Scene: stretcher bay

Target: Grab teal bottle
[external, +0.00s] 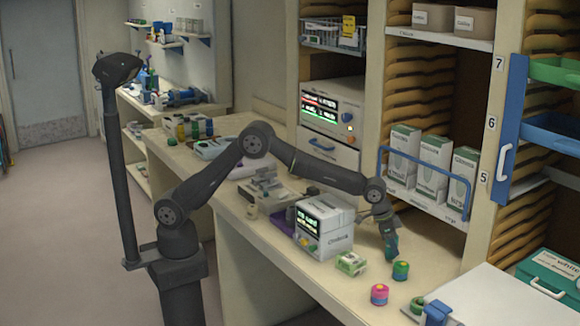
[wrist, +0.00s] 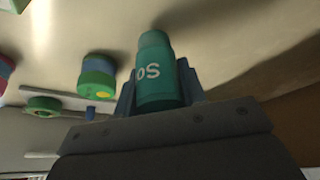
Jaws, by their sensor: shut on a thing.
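The teal bottle (wrist: 157,75) is between my gripper's fingers (wrist: 160,85) in the wrist view, with white letters on its side. My gripper (external: 384,222) is shut on it. In the external view the teal bottle (external: 391,246) shows below the fingers, roughly upright, over the counter at the right of the white boxed device. Whether its base touches the counter I cannot tell.
A green and blue round container (external: 400,270) and a pink one (external: 379,294) stand close in front. A small green and white box (external: 350,263) and a white device (external: 323,228) are to the left. White cartons (external: 435,160) stand on a shelf behind a blue rail.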

